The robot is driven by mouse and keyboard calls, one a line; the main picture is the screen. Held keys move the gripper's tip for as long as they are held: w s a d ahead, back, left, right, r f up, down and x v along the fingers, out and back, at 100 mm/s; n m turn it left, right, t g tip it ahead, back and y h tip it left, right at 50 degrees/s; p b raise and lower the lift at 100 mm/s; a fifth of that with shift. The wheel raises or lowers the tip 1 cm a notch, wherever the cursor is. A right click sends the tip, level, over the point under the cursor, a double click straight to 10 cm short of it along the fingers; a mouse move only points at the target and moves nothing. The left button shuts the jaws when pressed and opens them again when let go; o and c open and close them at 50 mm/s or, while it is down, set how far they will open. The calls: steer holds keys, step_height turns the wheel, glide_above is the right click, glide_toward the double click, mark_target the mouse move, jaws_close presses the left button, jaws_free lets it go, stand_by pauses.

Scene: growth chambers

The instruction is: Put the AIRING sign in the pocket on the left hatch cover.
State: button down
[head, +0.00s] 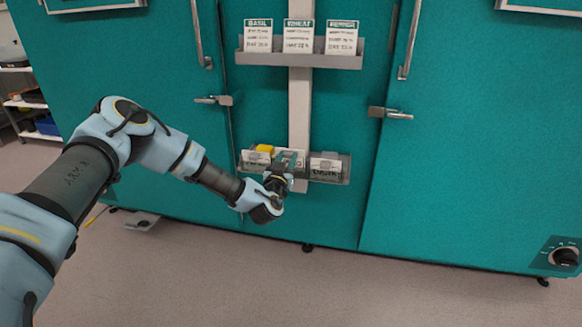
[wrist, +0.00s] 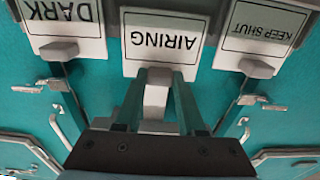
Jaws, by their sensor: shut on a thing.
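The DARK sign (wrist: 62,20) and KEEP SHUT sign (wrist: 262,30) flank the AIRING sign. No pocket on a left hatch cover can be made out.
An upper rack (head: 300,60) holds BASIL (head: 258,37), WHEAT (head: 299,37) and PEPPER (head: 341,38) cards. Teal doors with latch handles (head: 390,113) stand on both sides. Pale frames cross the top edge at left (head: 95,7) and right (head: 535,8). The floor in front is mostly clear.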

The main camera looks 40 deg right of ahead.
steer(key=shift+r, duration=0.2)
steer(key=shift+r+p, duration=0.9)
steer(key=shift+r, duration=0.45)
steer(key=p+v, duration=0.2)
steer(key=v, duration=0.8)
stand_by(1.2)
